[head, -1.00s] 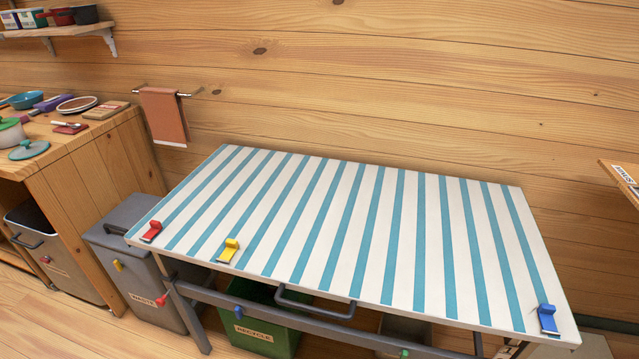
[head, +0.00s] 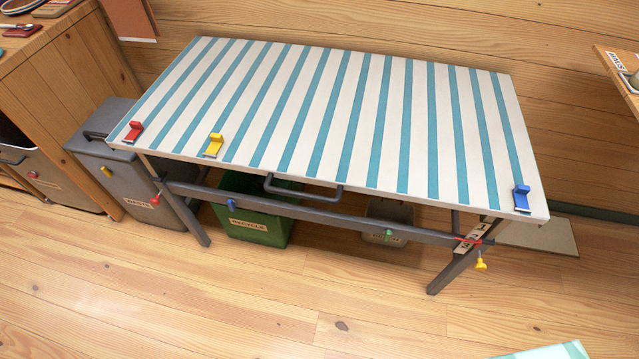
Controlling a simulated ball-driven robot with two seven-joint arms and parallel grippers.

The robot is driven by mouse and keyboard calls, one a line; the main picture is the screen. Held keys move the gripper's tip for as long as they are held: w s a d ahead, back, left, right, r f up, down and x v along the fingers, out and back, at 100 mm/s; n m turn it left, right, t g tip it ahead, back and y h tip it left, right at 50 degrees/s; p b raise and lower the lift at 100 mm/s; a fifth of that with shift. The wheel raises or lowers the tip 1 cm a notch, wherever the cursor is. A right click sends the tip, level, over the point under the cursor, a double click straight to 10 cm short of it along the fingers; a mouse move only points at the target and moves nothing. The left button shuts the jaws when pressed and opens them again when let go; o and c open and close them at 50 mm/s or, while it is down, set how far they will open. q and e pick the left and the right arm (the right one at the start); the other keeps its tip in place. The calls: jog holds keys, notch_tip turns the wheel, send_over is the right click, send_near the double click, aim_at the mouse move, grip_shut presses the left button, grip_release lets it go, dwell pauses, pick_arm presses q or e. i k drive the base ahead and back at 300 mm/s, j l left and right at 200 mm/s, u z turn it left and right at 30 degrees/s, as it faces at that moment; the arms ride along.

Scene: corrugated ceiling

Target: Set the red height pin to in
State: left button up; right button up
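A red pin (head: 155,199) with a knob sticks out at the left end of the table's front rail, by the left leg. The striped table (head: 330,110) has a red clip (head: 134,131), a yellow clip (head: 214,145) and a blue clip (head: 521,199) along its front edge. A blue knob (head: 231,204) and a green knob (head: 389,235) are on the rail, and a yellow knob (head: 481,263) hangs by the right leg. How far in the red pin sits cannot be told. Neither gripper is in view.
A number plate (head: 474,238) with a red marker line is at the right leg. A grey waste bin (head: 140,185) stands close to the red pin, and a green recycle bin (head: 250,225) is under the table. The floor (head: 260,300) in front is clear.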

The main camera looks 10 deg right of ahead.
aim_at(154, 202)
jog(key=u, duration=1.15)
jog(key=z, duration=1.5)
jog(key=u, duration=1.55)
jog(key=i+j+z, duration=0.35)
jog(key=i+j, duration=0.1)
jog(key=j, duration=0.1)
